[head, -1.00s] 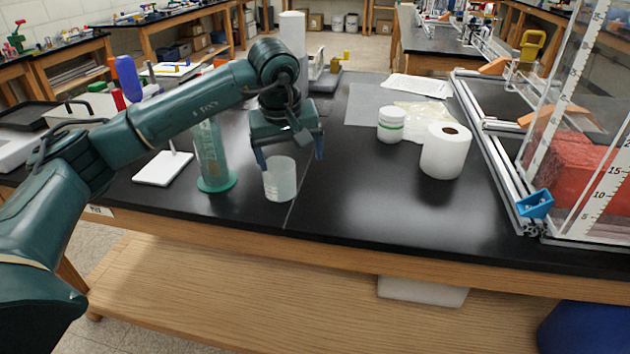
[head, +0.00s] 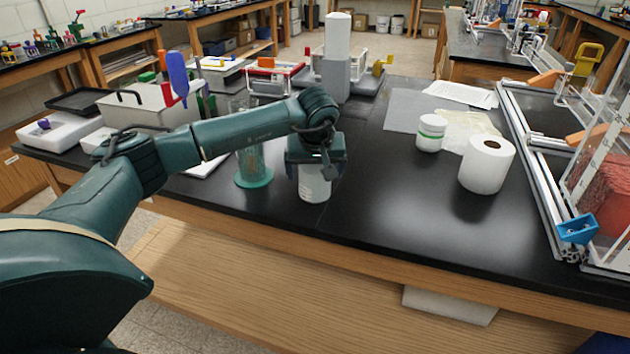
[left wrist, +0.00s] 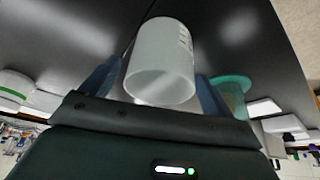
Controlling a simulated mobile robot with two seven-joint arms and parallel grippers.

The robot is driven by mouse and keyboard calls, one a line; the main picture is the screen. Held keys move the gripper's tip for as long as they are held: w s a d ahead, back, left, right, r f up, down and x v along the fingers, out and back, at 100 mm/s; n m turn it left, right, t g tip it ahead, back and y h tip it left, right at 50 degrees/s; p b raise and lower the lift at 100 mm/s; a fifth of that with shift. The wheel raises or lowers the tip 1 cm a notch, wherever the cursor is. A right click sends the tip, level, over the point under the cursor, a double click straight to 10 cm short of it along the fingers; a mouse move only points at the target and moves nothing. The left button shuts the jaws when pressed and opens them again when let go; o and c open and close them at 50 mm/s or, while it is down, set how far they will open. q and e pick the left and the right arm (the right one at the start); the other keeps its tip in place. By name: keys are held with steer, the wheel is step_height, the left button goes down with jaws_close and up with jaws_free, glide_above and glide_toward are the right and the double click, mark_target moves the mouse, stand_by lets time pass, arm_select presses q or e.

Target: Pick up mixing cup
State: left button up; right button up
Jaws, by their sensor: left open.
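The mixing cup (head: 314,187) is a translucent white cup standing upright on the black bench top. It also shows in the left wrist view (left wrist: 162,62), with its open rim toward the camera and printed marks on its side. My left gripper (head: 316,172) is over the cup and hides its upper part in the head view. In the left wrist view its two blue fingers (left wrist: 155,88) are spread, one on each side of the cup, with small gaps visible. My right gripper is not in view.
A clear cylinder with a green base (head: 254,178) stands just left of the cup. A white jar (head: 431,133) and a paper roll (head: 487,165) stand to the right. The bench top (head: 390,200) right of the cup is clear.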

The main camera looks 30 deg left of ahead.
arm_select(q)
steer(key=shift+x, duration=0.9)
steer(key=c, duration=1.1)
steer(key=shift+o, duration=0.2)
steer(key=shift+r, duration=0.15)
